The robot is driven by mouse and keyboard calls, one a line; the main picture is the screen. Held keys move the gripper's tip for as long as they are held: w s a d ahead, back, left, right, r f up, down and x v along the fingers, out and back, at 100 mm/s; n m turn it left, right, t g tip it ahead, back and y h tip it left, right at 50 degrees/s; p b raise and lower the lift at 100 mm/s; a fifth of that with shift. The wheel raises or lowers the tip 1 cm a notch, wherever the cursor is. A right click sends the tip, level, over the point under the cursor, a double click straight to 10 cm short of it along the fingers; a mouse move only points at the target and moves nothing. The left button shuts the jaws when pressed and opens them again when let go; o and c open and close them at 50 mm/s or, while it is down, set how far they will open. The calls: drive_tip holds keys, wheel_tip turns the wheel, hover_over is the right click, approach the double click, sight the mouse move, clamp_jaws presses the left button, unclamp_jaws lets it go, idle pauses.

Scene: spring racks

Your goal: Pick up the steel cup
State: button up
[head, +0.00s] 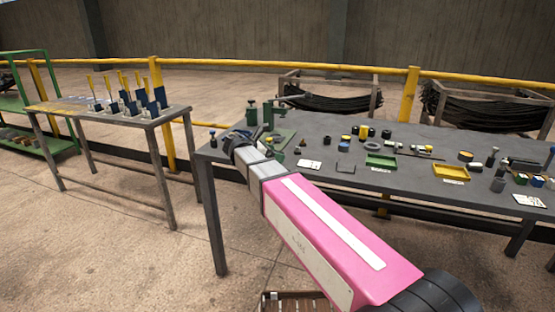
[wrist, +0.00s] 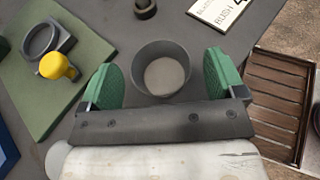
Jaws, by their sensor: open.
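A grey, round, open-topped cup (wrist: 161,72), which looks like the steel cup, stands upright on the dark table in the wrist view. I look down into its empty inside. My gripper (wrist: 165,82) is open, with one green pad on the left of the cup and one on the right. A narrow gap shows between the cup and each pad. In the head view my arm reaches to the left end of the long grey table (head: 330,128), and I cannot make out the cup there.
In the wrist view, a green board (wrist: 75,75) with a ring fixture and a yellow knob (wrist: 57,66) lies left. A white card (wrist: 222,12) lies beyond, right. A slatted crate (wrist: 280,95) sits below the table edge. In the head view, a yellow tray (head: 451,173) stands further right.

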drive_tip(key=shift+x, duration=0.9)
drive_tip(key=c, duration=1)
drive_tip(key=shift+r, duration=0.15)
